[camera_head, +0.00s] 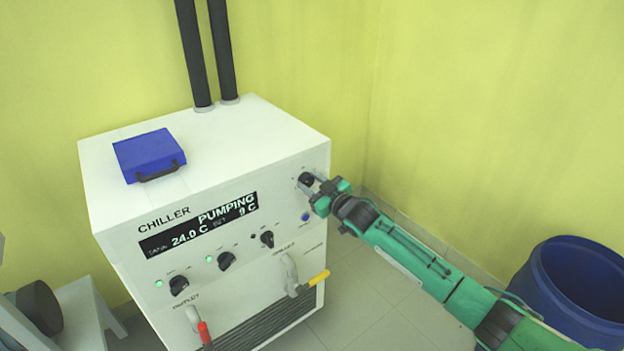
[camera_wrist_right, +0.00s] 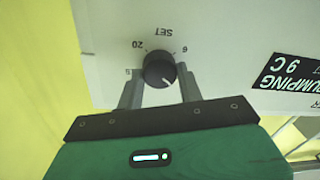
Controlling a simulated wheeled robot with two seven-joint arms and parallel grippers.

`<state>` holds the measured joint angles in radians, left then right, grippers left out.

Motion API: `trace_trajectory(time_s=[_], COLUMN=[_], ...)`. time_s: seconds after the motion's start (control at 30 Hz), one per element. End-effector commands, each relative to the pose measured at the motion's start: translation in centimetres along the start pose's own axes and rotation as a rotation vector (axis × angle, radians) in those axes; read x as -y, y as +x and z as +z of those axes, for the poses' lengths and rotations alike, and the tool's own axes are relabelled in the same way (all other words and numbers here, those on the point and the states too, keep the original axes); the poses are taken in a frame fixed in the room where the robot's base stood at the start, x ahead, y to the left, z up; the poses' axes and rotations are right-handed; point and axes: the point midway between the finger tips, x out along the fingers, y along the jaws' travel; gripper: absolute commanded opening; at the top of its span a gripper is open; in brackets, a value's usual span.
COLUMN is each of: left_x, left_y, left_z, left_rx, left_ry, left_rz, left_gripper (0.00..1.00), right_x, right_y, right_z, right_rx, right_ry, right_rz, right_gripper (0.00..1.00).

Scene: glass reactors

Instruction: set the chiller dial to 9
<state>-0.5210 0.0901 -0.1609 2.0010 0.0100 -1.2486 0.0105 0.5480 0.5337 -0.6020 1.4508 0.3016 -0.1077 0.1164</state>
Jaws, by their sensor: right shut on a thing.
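The chiller (camera_head: 230,190) is a white cabinet whose black display (camera_head: 200,226) reads PUMPING, 24.0 C and a set value of 9 C. The dark set dial (camera_head: 306,180) is at the upper right of its front. In the right wrist view the round black dial (camera_wrist_right: 159,69) sits under the upside-down word SET, with a white pointer line and scale marks around it. My right gripper (camera_head: 316,190) is shut on the dial, one finger on each side; its fingers also show in the right wrist view (camera_wrist_right: 160,88). My left gripper is not in view.
A blue case (camera_head: 149,155) lies on top of the chiller. Lower on the front are black knobs (camera_head: 227,261), a red-handled valve (camera_head: 204,333) and a yellow-handled valve (camera_head: 318,279). A blue barrel (camera_head: 570,290) stands at the right.

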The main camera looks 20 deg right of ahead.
Motion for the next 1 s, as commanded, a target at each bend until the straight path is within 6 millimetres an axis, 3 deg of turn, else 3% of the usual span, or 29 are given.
trace_trajectory(time_s=[0.4,1.0], left_x=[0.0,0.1], left_y=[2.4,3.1], left_z=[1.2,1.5], left_rx=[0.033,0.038], left_ry=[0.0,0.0], left_rz=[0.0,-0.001], left_gripper=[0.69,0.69], right_x=[0.2,0.2], right_y=[0.0,0.0], right_z=[0.1,0.2], right_rx=[0.016,0.017], right_ry=[-0.239,-0.293], right_rz=[-0.004,-0.005], right_gripper=[0.14,0.14])
